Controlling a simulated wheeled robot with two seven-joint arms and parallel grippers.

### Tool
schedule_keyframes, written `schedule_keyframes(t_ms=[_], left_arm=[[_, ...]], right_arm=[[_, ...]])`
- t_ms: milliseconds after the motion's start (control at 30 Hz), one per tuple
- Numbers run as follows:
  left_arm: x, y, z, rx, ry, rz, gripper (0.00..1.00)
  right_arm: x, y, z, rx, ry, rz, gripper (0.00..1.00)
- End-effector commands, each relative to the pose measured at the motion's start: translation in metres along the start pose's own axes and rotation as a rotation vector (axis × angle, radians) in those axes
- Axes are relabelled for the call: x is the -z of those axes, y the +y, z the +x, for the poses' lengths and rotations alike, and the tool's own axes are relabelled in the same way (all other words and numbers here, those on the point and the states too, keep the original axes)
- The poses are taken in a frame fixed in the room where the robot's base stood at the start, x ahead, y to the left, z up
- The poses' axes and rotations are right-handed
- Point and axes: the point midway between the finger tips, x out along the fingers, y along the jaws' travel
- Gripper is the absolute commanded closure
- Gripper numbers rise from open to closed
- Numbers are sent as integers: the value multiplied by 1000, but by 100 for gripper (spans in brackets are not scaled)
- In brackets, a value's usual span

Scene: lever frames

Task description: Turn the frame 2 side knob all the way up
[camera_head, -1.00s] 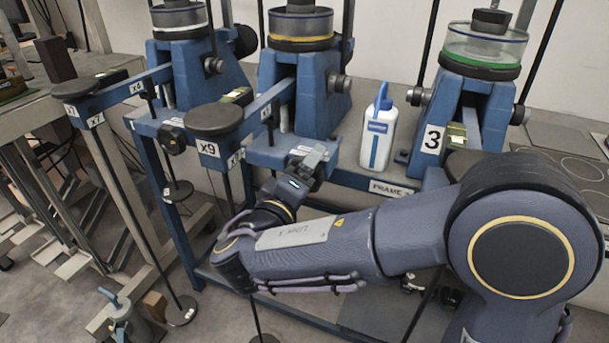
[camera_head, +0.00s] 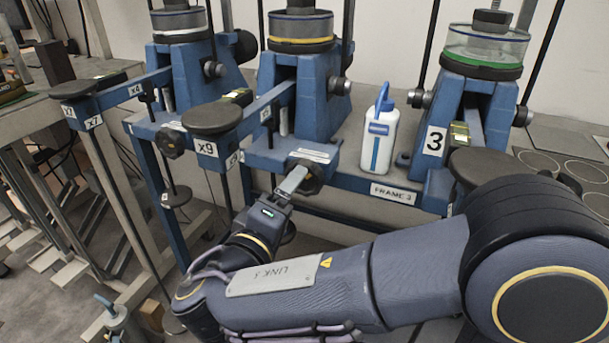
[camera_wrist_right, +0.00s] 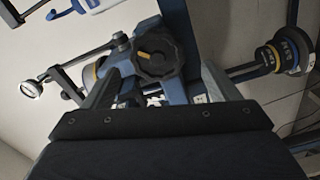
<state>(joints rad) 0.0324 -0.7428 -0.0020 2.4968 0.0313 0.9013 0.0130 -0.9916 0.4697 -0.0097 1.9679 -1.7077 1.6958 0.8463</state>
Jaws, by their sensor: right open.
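Frame 2 (camera_head: 300,95) is the middle blue frame with a yellow-ringed clear cup on top. A black lobed knob (camera_head: 312,178) sits on its front near the beam, partly behind my right gripper. In the right wrist view the black knob (camera_wrist_right: 160,56) faces me, with a yellow mark on it. My right gripper (camera_head: 296,178) is just in front of this knob; in the wrist view its two fingers are apart and empty, with the knob beyond and between them, apparently not gripped. My left gripper is out of view.
Frame 1 (camera_head: 185,90) stands left, with its own black knob (camera_head: 172,142). Frame 3 (camera_head: 465,110) stands right. A white bottle with a blue cap (camera_head: 378,140) stands between frames 2 and 3. A round dark pad (camera_head: 212,118) marks a beam end left of my gripper.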

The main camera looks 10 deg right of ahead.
Motion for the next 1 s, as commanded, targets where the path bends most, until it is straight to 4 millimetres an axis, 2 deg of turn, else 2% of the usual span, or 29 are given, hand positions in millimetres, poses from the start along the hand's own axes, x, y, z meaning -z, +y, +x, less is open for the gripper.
schedule_keyframes(t_ms=[33, 200, 367, 567, 1000], left_arm=[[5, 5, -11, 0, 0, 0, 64], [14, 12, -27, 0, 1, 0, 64], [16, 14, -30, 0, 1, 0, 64], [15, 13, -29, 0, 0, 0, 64], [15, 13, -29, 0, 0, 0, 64]], right_arm=[[5, 6, -9, 0, 11, -108, 18], [4, 6, -29, -3, 9, -518, 18], [0, 4, -33, -6, 0, -695, 18], [-1, 2, -15, -4, -4, -704, 18], [-1, 3, 50, -4, -4, -701, 18]])
